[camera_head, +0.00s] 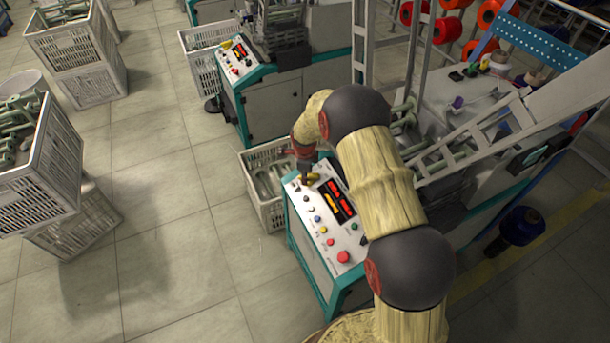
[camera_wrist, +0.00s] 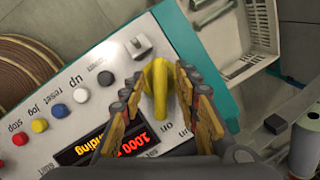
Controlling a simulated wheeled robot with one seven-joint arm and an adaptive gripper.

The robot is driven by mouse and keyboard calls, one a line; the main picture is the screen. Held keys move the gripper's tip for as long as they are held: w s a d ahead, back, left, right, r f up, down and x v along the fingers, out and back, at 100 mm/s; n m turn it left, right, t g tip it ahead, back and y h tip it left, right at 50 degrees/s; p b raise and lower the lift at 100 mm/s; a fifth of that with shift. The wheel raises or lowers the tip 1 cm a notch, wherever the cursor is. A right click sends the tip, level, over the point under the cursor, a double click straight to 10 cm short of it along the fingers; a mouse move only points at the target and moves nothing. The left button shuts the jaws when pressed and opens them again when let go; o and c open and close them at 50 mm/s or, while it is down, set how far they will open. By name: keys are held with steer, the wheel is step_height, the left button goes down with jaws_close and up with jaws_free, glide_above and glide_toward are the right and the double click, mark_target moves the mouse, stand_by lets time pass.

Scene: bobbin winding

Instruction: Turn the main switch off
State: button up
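The main switch is a yellow rotary knob (camera_wrist: 158,85) on the light grey control panel (camera_wrist: 95,65), seen in the wrist view. My gripper (camera_wrist: 159,84) reaches over the panel, with one finger on each side of the knob. The fingers are apart, and a gap shows between the left finger and the knob; the right finger is very close to it, and I cannot tell if it touches. "On" lettering shows below the knob. In the head view my gripper (camera_head: 308,179) is at the panel's far left corner and largely hides the knob.
The panel has several buttons, a lit display (camera_head: 340,201) and a red stop button (camera_head: 343,256). A white crate (camera_head: 262,172) of bobbins stands left of the machine. Open floor (camera_head: 180,250) lies further left.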

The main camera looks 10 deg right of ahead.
steer(key=shift+c, duration=1.2)
jaws_close()
steer(key=shift+p, duration=0.3)
steer(key=shift+w+r+n+g+p, duration=0.1)
steer(key=shift+n+g+p, duration=0.3)
steer(key=shift+n+p, duration=0.55)
steer(key=n+g+p, duration=0.1)
steer(key=n, duration=0.2)
steer(key=shift+w+n, duration=0.1)
steer(key=shift+n, duration=0.15)
steer(key=n+g, duration=0.1)
steer(key=n, duration=0.1)
steer(key=n+g+h+p, duration=0.1)
steer(key=n, duration=0.2)
steer(key=shift+w+a+p, duration=0.1)
steer(key=shift+w+p, duration=0.05)
steer(key=shift+p, duration=0.15)
steer(key=shift+n, duration=0.4)
